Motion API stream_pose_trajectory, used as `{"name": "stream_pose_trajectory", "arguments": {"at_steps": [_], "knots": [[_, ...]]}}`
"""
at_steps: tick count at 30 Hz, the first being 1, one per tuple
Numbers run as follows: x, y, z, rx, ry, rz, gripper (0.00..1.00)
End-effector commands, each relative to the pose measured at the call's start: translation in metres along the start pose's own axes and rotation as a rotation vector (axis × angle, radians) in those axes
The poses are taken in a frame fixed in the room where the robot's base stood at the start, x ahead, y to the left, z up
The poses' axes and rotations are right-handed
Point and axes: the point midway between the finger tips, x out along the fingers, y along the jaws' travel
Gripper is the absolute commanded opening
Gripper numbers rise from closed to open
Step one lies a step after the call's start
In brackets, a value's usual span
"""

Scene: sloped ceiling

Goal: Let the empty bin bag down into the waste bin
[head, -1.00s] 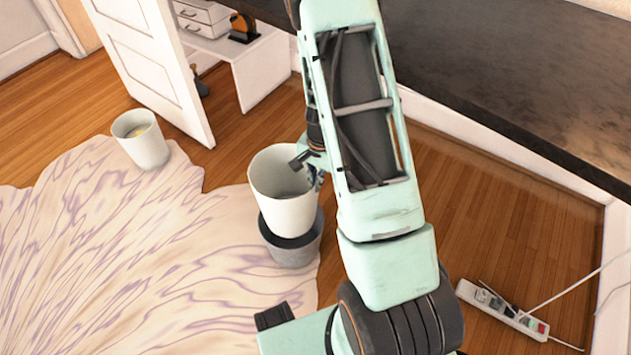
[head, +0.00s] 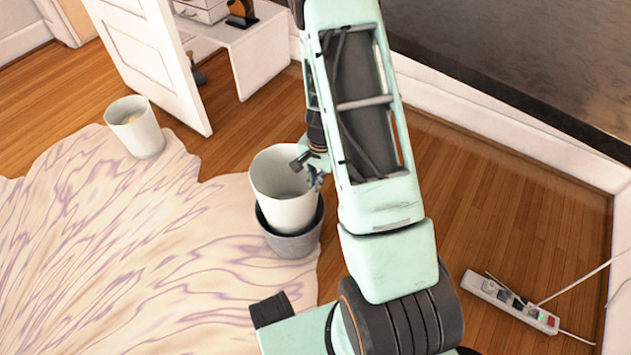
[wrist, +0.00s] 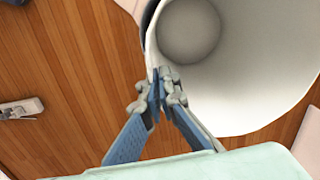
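The empty bin bag (head: 284,205) is white, open at the top and roughly upright. It is over the mouth of the grey waste bin (head: 297,245), whose dark inside shows at the left of the bag. I cannot tell how far its lower end is inside the bin. In the wrist view my gripper (wrist: 160,88) pinches the rim of the bag (wrist: 245,85), whose inside is empty. A dark edge of the bin (wrist: 149,17) shows beside it.
Another pale bin (head: 137,133) with something yellowish inside stands on the rug (head: 110,230) at the left. An open white door (head: 150,60) is behind. A power strip (head: 510,302) with cables lies on the floor at the right.

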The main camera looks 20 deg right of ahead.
Motion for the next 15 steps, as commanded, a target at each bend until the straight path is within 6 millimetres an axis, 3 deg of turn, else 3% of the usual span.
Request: {"name": "stream_pose_trajectory", "arguments": {"at_steps": [15], "knots": [[0.042, 0.004, 0.0, 0.001, -0.001, 0.001, 0.0]]}}
